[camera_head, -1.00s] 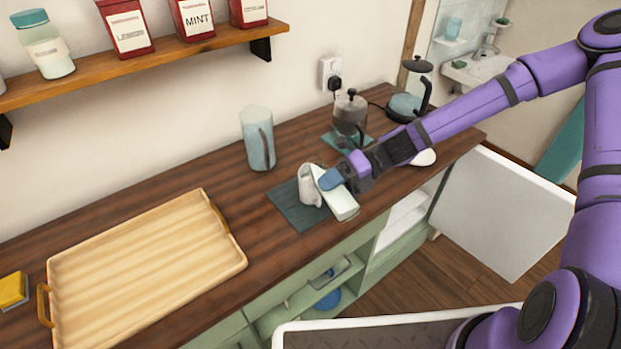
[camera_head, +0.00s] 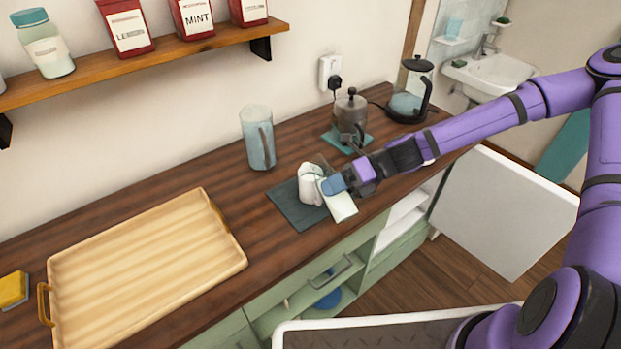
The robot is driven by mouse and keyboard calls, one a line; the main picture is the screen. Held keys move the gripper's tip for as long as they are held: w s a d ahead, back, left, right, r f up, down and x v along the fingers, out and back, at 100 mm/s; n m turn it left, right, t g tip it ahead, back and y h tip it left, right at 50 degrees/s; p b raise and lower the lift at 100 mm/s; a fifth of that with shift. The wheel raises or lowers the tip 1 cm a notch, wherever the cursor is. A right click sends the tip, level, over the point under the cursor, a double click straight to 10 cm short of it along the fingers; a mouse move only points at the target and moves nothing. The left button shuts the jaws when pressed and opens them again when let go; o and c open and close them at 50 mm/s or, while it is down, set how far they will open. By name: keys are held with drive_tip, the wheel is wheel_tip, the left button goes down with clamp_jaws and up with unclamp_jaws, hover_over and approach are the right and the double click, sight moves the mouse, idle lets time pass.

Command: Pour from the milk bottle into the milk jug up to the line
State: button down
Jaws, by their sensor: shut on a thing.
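The milk jug (camera_head: 309,184) is a small white jug standing on a dark slate mat (camera_head: 288,207) near the counter's front edge. The bottle's upper end is close to the jug's rim, partly hidden by my gripper. I cannot tell whether milk is flowing. The line and the milk level inside the jug cannot be seen from here.
A tall clear pitcher (camera_head: 258,139) stands behind the mat. A French press (camera_head: 350,117) on a teal mat and a glass kettle (camera_head: 412,92) stand at the back right. A wooden tray (camera_head: 145,262) fills the left counter. An open cabinet door (camera_head: 505,215) juts out at right.

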drive_tip(key=shift+r+n, duration=0.3)
drive_tip(key=shift+w+a+f+n+t+y, duration=0.1)
drive_tip(key=shift+w+f+n+t+y, duration=0.1)
drive_tip(key=shift+n+t+y, duration=0.25)
drive_tip(key=n, duration=0.1)
drive_tip(key=w+r+n+t+y+b, duration=0.1)
drive_tip(key=n, duration=0.1)
drive_tip(key=shift+a+r, duration=0.1)
drive_tip(key=shift+a, duration=0.1)
drive_tip(key=shift+s+d+r+n+y, duration=0.15)
drive_tip(key=shift+s+n+y, duration=0.2)
drive_tip(key=shift+n, duration=0.2)
drive_tip(key=shift+s+f+n+t+y+b, duration=0.1)
drive_tip(key=shift+f+n+t+y+b, duration=0.2)
drive_tip(key=shift+f+n+b, duration=0.3)
drive_tip(key=shift+s+d+f+n+y, duration=0.1)
drive_tip(key=shift+n+y, duration=0.1)
drive_tip(key=shift+n, duration=0.3)
drive_tip(key=shift+s+d+f+n+y, duration=0.1)
drive_tip(key=shift+n+y, duration=0.1)
drive_tip(key=shift+n, duration=0.3)
drive_tip(key=shift+s+r+n+y, duration=0.1)
drive_tip(key=shift+r+n+y, duration=0.3)
drive_tip(key=shift+r+n, duration=0.75)
drive_tip(key=shift+m, duration=0.25)
drive_tip(key=shift+r, duration=3.7)
